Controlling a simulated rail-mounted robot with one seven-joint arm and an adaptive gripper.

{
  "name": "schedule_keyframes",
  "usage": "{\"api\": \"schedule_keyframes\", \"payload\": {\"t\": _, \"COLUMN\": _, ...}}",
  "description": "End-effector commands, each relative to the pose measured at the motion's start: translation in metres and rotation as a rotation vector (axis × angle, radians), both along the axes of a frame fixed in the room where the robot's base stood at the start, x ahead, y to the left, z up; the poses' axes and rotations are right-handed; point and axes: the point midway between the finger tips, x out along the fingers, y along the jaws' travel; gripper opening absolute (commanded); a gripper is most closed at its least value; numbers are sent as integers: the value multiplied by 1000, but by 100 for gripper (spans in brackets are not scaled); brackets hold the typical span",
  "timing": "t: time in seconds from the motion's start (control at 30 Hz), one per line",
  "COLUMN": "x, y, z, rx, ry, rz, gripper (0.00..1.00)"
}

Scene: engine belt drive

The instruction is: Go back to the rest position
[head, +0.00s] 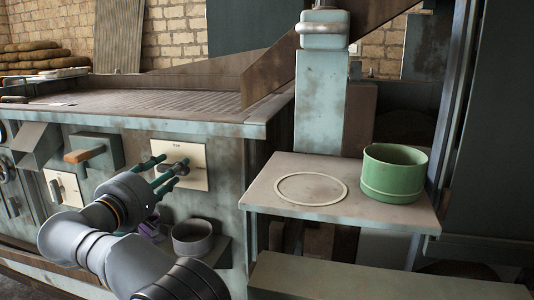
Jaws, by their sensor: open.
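My gripper (168,168) is at the front of the teal machine, with its dark green fingers apart. The fingertips are at or just in front of a dark knob on a cream switch plate (197,180). I cannot tell whether the fingers touch the knob. My grey arm reaches up to it from the bottom of the picture.
A green round bowl (393,178) stands on a small shelf (270,200), right of a pale ring mark (311,189). A grey-purple cup (192,238) sits low behind my arm. A wooden-handled lever (84,155) sticks out left of the plate. The ribbed belt (185,97) lies above.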

Motion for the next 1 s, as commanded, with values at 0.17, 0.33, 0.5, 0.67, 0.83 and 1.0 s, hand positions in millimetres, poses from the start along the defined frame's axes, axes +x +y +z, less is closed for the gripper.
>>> {"api": "schedule_keyframes", "payload": {"t": 0.17, "x": 3, "y": 1, "z": 6, "rx": -158, "ry": 44, "rz": 3, "gripper": 44}}
{"api": "schedule_keyframes", "payload": {"t": 0.33, "x": 3, "y": 2, "z": 3, "rx": -253, "ry": 70, "rz": 2, "gripper": 44}}
{"api": "schedule_keyframes", "payload": {"t": 0.5, "x": 3, "y": 2, "z": 0, "rx": -281, "ry": 79, "rz": 3, "gripper": 44}}
{"api": "schedule_keyframes", "payload": {"t": 0.67, "x": 3, "y": 2, "z": 0, "rx": -281, "ry": 79, "rz": 3, "gripper": 44}}
{"api": "schedule_keyframes", "payload": {"t": 0.83, "x": 3, "y": 2, "z": 1, "rx": -277, "ry": 75, "rz": 2, "gripper": 44}}
{"api": "schedule_keyframes", "payload": {"t": 1.0, "x": 2, "y": -1, "z": 15, "rx": -254, "ry": 57, "rz": 4, "gripper": 44}}
